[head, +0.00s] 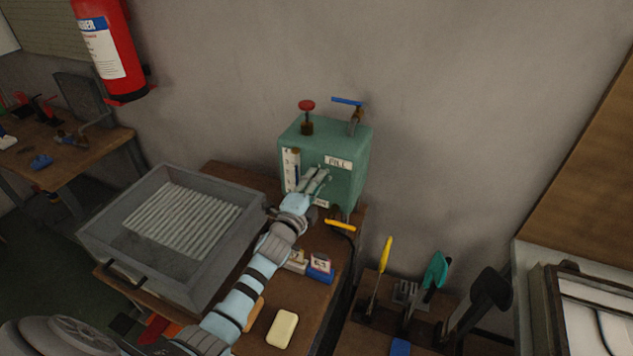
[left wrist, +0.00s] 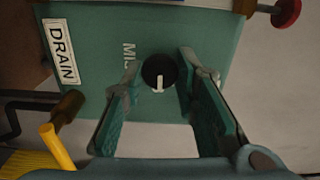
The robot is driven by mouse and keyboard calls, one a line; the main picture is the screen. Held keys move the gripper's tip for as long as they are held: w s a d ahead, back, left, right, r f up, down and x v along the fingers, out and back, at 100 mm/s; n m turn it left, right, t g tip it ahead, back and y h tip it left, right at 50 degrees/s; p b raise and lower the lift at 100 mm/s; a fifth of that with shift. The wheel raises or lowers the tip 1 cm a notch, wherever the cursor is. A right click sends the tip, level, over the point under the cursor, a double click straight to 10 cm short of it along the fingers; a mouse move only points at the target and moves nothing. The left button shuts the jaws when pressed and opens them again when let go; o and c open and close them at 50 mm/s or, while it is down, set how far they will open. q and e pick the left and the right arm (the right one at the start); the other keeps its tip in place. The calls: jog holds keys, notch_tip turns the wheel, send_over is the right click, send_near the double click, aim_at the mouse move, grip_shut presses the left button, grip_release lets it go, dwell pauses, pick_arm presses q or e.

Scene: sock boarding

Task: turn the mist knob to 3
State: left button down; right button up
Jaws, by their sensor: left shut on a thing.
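The mist knob (left wrist: 160,71) is a round black knob with a white pointer mark on the green face of a box-shaped machine (head: 352,143). In the left wrist view the mark points toward the bottom of the picture. The lettering beside the knob is partly hidden by a finger, and I cannot read the scale numbers. My left gripper (head: 318,178) is at the machine's front, and in the left wrist view its fingers (left wrist: 160,75) lie on either side of the knob, shut on it. The gripper hides the knob in the head view. My right gripper is not in view.
A red valve (head: 307,105) and a blue lever (head: 347,101) stand on the machine's top; a yellow handle (head: 340,224) juts out below. A grey ribbed tray (head: 100,225) stands left. A soap bar (head: 283,329) and small blocks (head: 320,270) lie on the bench.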

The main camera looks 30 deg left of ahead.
pick_arm(q)
jog(key=shift+m, duration=0.5)
jog(key=c, duration=1.3)
grip_release()
jog(key=s, duration=1.2)
jog(key=shift+d, duration=0.4)
jog(key=shift+w, duration=0.1)
